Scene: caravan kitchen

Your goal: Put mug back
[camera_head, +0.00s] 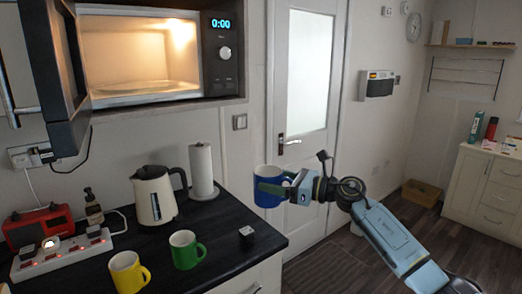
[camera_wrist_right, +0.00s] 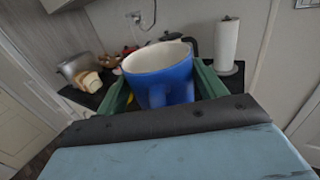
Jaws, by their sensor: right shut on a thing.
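My right gripper (camera_head: 284,186) is shut on a blue mug (camera_head: 267,176) and holds it up beyond the right end of the dark counter (camera_head: 216,227). In the right wrist view the blue mug (camera_wrist_right: 160,79) stands between the two green fingers, with its pale inside visible from above. A yellow mug (camera_head: 127,273) and a green mug (camera_head: 183,250) stand on the counter near its front edge. My left gripper is not in the head view.
An open, lit microwave (camera_head: 222,50) is above the counter, its door swung out left. A door (camera_head: 305,110) is behind.

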